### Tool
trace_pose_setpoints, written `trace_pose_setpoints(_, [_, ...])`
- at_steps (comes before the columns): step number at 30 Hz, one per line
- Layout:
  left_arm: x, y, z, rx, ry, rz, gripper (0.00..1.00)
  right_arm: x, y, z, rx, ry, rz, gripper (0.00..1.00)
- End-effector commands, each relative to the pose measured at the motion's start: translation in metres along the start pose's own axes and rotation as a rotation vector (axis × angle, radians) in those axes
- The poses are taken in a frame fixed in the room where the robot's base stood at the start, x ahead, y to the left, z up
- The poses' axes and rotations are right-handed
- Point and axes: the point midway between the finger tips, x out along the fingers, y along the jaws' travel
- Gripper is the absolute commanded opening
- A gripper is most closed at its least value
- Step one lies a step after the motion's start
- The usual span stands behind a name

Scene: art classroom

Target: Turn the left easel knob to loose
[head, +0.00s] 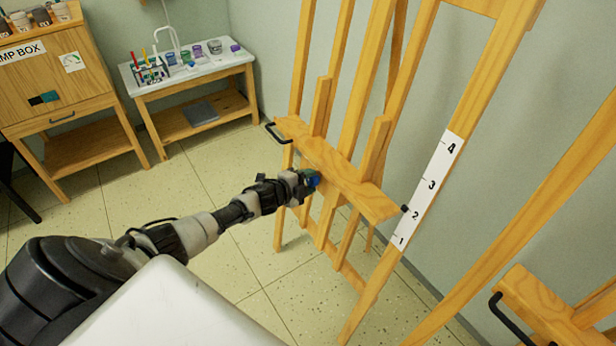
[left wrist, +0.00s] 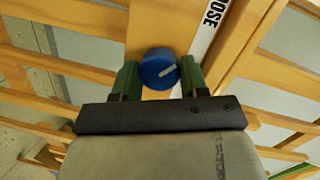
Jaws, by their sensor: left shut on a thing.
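The wooden left easel (head: 340,175) stands in the middle of the head view. Its blue round knob (head: 314,181) sits on the front of the easel, below the ledge, and is mostly hidden by my left gripper (head: 306,182). In the left wrist view the knob (left wrist: 157,70) shows a white line slanting up to the right. My left gripper (left wrist: 159,80) has its green fingers on both sides of the knob and is shut on it. A white label strip (left wrist: 211,22) beside the knob shows the letters "OSE". My right gripper is out of view.
The easel ledge (head: 330,172) has a black handle (head: 277,133) at its left end. A number scale (head: 430,190) runs along the easel's right leg. Another easel (head: 545,300) stands at right. A paint table (head: 195,85) and a wooden cabinet (head: 60,80) stand at the back left.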

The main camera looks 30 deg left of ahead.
Motion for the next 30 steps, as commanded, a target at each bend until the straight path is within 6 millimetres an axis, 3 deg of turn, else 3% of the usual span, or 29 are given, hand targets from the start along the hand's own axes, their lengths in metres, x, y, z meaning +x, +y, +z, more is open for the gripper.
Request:
trace_pose_setpoints(9, [-0.0003,-0.0022,0.0013,-0.114,0.005,0.019,0.20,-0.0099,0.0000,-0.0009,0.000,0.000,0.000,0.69])
trace_pose_setpoints(25, [0.0000,-0.0018,0.0013,-0.137,0.007,0.021,0.20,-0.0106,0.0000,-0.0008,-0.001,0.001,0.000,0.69])
trace_pose_setpoints(26, [0.0000,-0.0018,0.0013,-0.137,0.007,0.021,0.47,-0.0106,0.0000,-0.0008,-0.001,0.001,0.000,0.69])
trace_pose_setpoints(30, [0.0000,-0.0015,0.0011,-0.137,0.008,0.022,0.68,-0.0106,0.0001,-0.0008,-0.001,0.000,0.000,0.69])
